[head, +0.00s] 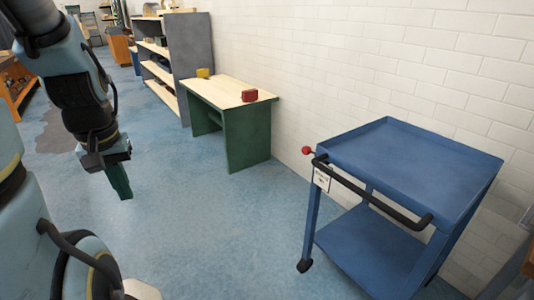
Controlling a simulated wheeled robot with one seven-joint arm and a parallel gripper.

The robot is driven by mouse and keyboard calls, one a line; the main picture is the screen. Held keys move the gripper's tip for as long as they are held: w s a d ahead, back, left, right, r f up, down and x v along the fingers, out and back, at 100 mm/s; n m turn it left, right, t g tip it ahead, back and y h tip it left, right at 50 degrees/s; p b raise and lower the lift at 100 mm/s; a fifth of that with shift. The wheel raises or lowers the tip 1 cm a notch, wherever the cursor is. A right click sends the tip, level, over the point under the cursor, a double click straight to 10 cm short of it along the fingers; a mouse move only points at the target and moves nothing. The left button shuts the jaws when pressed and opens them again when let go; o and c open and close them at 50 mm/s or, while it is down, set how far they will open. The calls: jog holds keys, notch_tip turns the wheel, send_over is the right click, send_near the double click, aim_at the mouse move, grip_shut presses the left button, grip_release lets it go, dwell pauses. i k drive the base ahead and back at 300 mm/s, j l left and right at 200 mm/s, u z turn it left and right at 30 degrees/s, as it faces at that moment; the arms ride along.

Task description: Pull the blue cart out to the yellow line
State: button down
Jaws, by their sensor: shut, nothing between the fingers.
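The blue cart (405,160) stands at the right, close to the white brick wall. It has an upper tray, a lower shelf (372,252) and a black push handle (375,199) along its near left side. A white tag (322,179) hangs by the handle's far end, and a red knob (306,150) sticks out there. My gripper (121,190) hangs at the left, pointing down, shut and empty, well apart from the cart. No yellow line shows in this view.
A green table (244,140) with a pale top stands along the wall, bearing a red block (249,95) and a yellow one (202,73). A grey shelf unit (190,50) stands behind it. Blue floor (215,235) between my gripper and the cart is clear. A dark patch (55,132) marks the floor at left.

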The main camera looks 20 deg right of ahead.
aim_at(443, 181)
jog(key=z, duration=1.05)
jog(key=i+z, duration=0.15)
jog(key=z, duration=0.2)
jog(key=i+z, duration=0.15)
jog(key=z, duration=0.25)
jog(key=i+z, duration=0.1)
jog(key=z, duration=0.25)
jog(key=k+j+u, duration=0.15)
jog(key=j+u, duration=0.3)
jog(key=j, duration=0.15)
jog(key=j+u, duration=0.45)
jog(key=j, duration=0.15)
jog(key=k, duration=0.1)
